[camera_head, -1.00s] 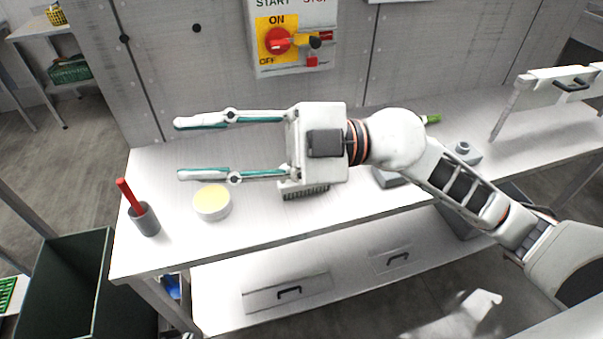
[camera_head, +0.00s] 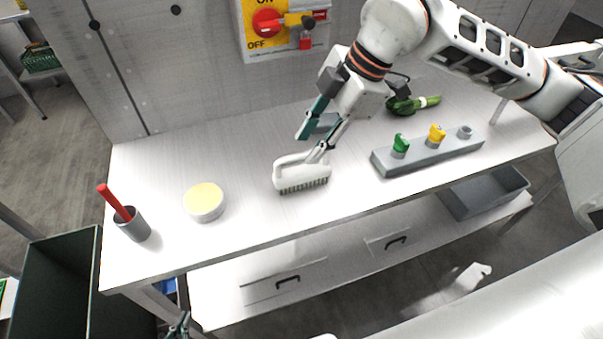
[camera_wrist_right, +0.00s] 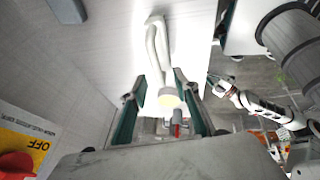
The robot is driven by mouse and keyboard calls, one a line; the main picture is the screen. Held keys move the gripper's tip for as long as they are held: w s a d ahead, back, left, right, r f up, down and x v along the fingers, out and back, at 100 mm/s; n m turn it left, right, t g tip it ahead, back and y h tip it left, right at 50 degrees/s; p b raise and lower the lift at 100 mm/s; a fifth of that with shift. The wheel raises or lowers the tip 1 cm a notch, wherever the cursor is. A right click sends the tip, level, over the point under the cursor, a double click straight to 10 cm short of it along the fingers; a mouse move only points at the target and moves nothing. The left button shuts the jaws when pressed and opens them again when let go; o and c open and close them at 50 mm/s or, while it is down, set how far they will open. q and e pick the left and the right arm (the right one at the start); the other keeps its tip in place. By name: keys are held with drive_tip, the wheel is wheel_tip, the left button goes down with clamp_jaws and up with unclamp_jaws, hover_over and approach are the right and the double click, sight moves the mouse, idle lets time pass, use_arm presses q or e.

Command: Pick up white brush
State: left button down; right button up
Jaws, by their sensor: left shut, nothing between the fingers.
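The white brush (camera_head: 303,176) lies bristles down on the white table, with a looped handle on top. The handle (camera_wrist_right: 155,48) also shows in the right wrist view, beyond and roughly between the fingertips. My right gripper (camera_head: 311,147) is tilted down just above and behind the brush. It is open, with its teal-lined fingers apart in the right wrist view (camera_wrist_right: 160,84); contact with the handle cannot be told. My left gripper (camera_head: 178,326) is shut and empty at the bottom edge of the head view, low in front of the table and mostly cut off.
A yellow-topped round tub (camera_head: 204,202) and a grey cup (camera_head: 133,226) with a red stick stand left of the brush. A grey block with green and yellow knobs (camera_head: 428,155) is to the right. A dark green bin (camera_head: 55,285) stands at lower left.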

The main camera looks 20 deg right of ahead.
sight(303, 154)
drive_tip(key=x, duration=0.5)
drive_tip(key=shift+w+d+f, duration=0.15)
drive_tip(key=shift+w+f, duration=0.2)
clamp_jaws()
